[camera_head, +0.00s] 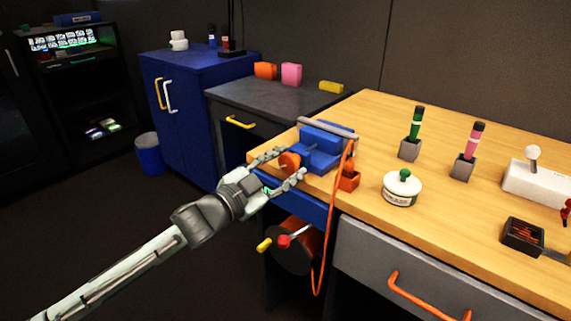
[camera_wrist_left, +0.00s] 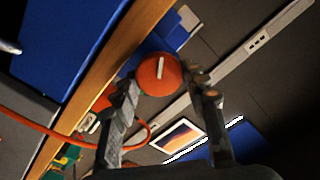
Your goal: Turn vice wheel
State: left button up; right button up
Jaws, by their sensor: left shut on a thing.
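The blue vice (camera_head: 318,150) sits at the left front corner of the wooden workbench. Its round orange wheel (camera_head: 289,161) faces my left arm. In the left wrist view the wheel (camera_wrist_left: 158,75) shows a white bar mark that stands nearly upright. My left gripper (camera_head: 287,167) reaches in from the lower left and is shut on the wheel, one finger on each side of it. The fingers (camera_wrist_left: 163,84) also flank the wheel in the left wrist view. My right gripper is in neither view.
An orange cable (camera_head: 331,225) hangs over the bench edge beside the vice. Below are a red-and-yellow handled item (camera_head: 284,241) and a grey drawer (camera_head: 375,262).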

pick_arm(q)
jog(key=o, duration=1.1)
jog(key=shift+o, duration=0.2)
jog(key=v, duration=1.2)
